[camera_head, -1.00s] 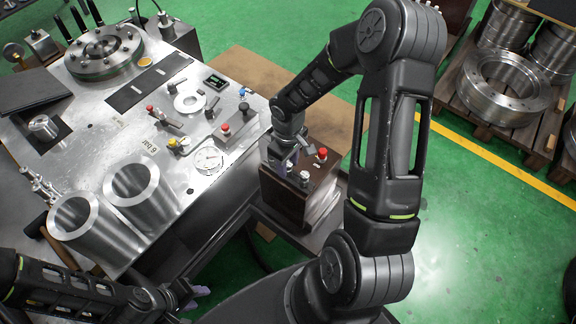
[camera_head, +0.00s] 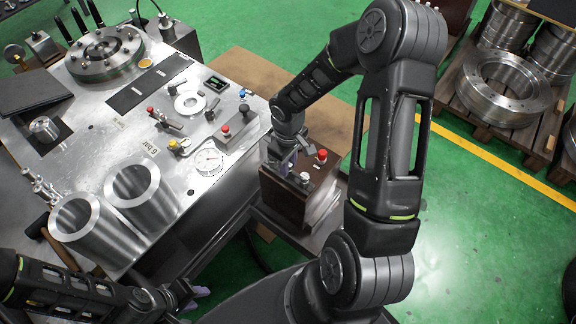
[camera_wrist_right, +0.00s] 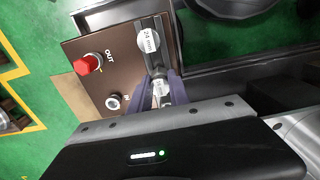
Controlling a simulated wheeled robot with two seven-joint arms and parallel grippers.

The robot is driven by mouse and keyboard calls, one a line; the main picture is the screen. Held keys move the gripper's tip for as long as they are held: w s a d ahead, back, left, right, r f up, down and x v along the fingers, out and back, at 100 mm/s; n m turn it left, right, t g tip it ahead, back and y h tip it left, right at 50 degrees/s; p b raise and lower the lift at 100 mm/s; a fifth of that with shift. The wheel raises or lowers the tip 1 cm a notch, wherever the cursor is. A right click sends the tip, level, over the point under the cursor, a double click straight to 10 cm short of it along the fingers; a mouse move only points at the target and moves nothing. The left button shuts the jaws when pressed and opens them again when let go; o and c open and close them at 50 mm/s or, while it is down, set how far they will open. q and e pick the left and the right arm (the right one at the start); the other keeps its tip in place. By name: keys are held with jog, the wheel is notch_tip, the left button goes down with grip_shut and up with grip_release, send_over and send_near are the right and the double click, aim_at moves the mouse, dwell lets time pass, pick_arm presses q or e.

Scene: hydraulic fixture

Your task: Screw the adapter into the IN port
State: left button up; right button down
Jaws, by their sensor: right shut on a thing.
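The steel bench (camera_head: 105,170) carries a dial gauge (camera_head: 209,162), valves and two metal cylinders (camera_head: 140,196).

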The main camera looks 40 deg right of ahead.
jog(key=shift+r+p, duration=1.45)
jog(key=shift+r, duration=0.7)
jog(key=c, duration=1.8)
grip_release()
grip_shut()
